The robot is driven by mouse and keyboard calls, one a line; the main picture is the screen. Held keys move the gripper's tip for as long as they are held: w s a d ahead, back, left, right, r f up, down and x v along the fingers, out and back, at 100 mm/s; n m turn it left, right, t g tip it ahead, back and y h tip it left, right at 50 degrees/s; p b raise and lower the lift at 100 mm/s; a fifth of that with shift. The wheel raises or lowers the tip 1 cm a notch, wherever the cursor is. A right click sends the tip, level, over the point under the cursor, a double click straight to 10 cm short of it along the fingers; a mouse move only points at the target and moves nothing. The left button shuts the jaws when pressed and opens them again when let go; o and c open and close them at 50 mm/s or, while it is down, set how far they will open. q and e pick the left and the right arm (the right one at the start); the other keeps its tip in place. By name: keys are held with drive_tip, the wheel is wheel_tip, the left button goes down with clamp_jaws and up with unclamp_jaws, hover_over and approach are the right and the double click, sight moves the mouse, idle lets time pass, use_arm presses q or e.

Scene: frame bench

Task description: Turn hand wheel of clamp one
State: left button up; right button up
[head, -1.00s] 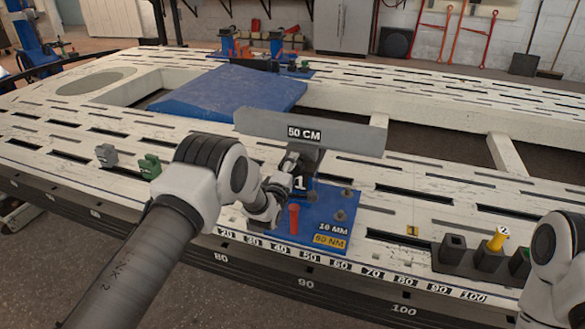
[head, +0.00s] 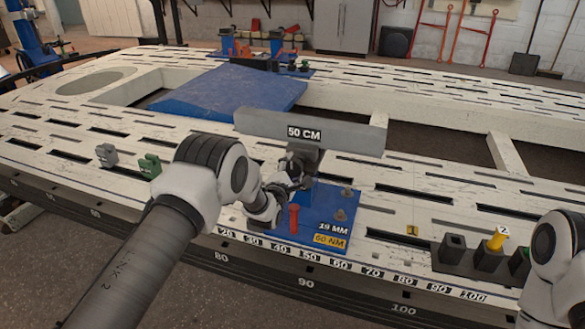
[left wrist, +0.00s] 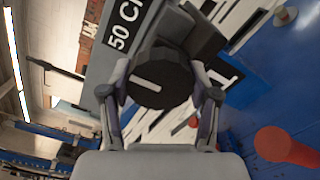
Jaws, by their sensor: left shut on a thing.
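Clamp one stands on a blue base plate (head: 320,215) at the bench's front edge, under a grey bar marked 50 CM (head: 345,135). Its hand wheel (left wrist: 160,78) is a dark faceted knob with a white line on its face, seen in the left wrist view. My left gripper (head: 290,180) is at the clamp, with its fingers on both sides of the wheel, shut on it. In the head view the gripper mostly hides the wheel. My right arm (head: 560,260) shows at the right edge; its gripper is out of view.
A red upright peg (head: 294,218) stands on the plate close to my left gripper, with bolts (head: 341,214) to its right. The grey bar hangs just above. A dark holder with a yellow piece (head: 496,240) sits at the right.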

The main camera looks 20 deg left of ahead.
use_arm(q)
drive_tip(key=o, duration=1.2)
drive_tip(key=s, duration=1.2)
drive_tip(key=shift+a, duration=0.2)
